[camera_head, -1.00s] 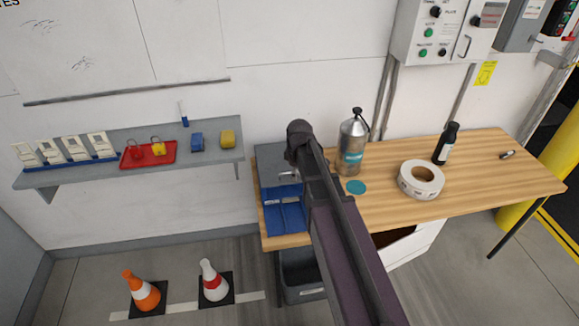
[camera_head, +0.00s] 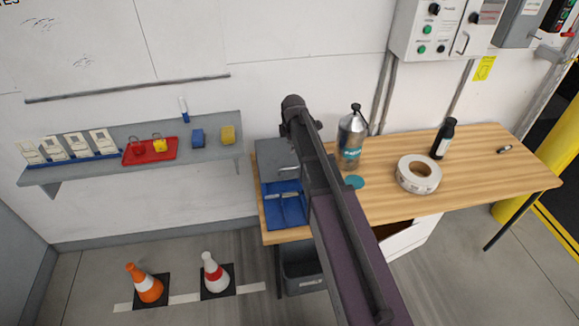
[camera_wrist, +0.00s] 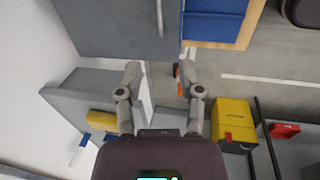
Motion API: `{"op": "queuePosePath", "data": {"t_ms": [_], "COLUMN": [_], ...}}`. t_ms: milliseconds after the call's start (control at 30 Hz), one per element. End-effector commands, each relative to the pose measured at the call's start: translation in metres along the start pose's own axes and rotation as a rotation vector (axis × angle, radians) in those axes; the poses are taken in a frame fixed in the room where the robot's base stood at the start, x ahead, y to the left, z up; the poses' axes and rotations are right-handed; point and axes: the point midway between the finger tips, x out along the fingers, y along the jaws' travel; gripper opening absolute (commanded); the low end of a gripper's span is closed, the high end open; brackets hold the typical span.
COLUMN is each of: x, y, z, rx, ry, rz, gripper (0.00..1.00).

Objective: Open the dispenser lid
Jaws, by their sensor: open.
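The dispenser appears to be a grey box with a flat lid (camera_head: 272,152) at the left end of the wooden table, partly hidden behind my arm. A bar handle (camera_head: 289,172) lies at its front edge. In the wrist view the grey lid (camera_wrist: 105,25) fills the top, with its handle (camera_wrist: 160,18) running up and down at its right side. The lid looks shut. My gripper (camera_wrist: 160,75) is open and empty in the wrist view, its two fingers apart below the handle and not touching it. In the head view my fingers are hidden behind my arm.
A metal bottle (camera_head: 352,140), white tape roll (camera_head: 418,174) and black bottle (camera_head: 443,139) stand on the table (camera_head: 480,170). A wall shelf (camera_head: 215,128) is to the left; cones (camera_head: 147,285) stand on the floor.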

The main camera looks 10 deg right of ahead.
Motion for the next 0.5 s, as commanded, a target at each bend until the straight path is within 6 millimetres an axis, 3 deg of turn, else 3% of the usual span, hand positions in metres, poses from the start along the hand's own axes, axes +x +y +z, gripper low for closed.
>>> {"op": "queuePosePath", "data": {"t_ms": [500], "x": [0.028], "y": [-0.001], "z": [-0.001], "rx": [0.000], "ry": [0.000], "rz": [0.000], "gripper": [0.48]}}
